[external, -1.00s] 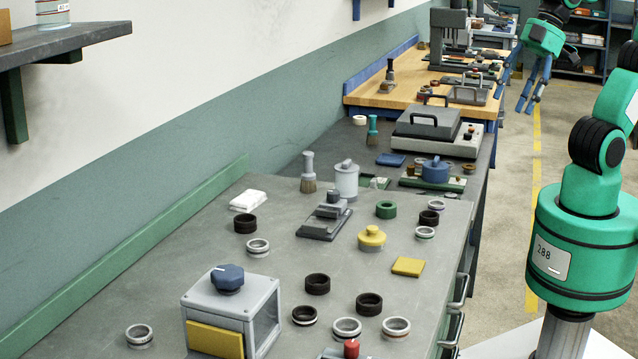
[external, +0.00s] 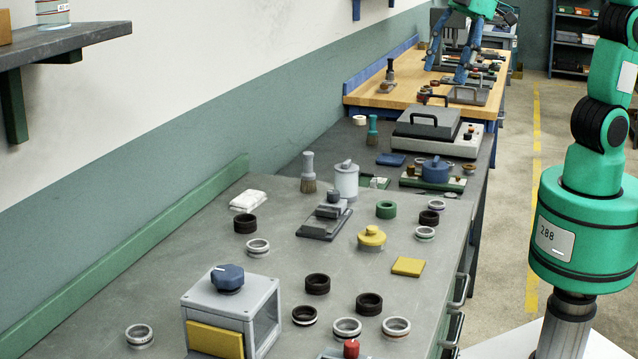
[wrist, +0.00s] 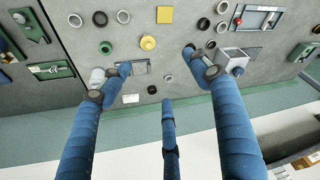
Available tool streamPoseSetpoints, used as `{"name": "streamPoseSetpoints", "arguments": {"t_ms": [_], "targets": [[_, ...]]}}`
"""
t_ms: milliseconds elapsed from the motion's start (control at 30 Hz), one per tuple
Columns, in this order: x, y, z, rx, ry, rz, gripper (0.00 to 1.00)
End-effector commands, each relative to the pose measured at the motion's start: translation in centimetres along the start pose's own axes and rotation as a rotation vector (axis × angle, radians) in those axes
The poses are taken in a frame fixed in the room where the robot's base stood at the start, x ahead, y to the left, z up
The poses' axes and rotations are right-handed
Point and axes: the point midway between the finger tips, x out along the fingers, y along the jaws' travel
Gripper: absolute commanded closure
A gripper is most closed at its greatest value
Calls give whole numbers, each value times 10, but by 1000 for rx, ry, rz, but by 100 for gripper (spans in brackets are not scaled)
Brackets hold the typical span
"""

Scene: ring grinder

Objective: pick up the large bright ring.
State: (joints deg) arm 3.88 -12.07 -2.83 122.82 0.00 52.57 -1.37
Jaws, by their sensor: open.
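Several bright metal rings lie flat on the grey bench. The two that look largest are near the front: one pale ring (external: 347,328) and one with a reddish-brown inside (external: 396,327). In the wrist view they seem to be the rings (wrist: 221,27) and (wrist: 222,7) at upper right. In the wrist view the fingers (wrist: 158,72) spread over the bench, apart from the rings as far as I can tell.
A grey box with a blue knob (external: 227,278) stands left of the front rings. Dark rings (external: 369,303) lie close behind them. A yellow knobbed piece (external: 371,238), a yellow square (external: 408,267) and a green ring (external: 386,209) are further back. Bare bench lies between the pieces.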

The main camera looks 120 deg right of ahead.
Motion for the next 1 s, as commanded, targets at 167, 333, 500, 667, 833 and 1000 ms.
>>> {"name": "streamPoseSetpoints", "arguments": {"t_ms": [167,333,500,667,833,1000], "targets": [[7,6,-34,6,-25,3,38],[17,13,-65,11,-46,5,38],[30,20,-94,17,-68,7,38],[44,27,-120,22,-87,9,38],[62,35,-146,28,-109,10,38],[81,44,-170,34,-130,11,38]]}}
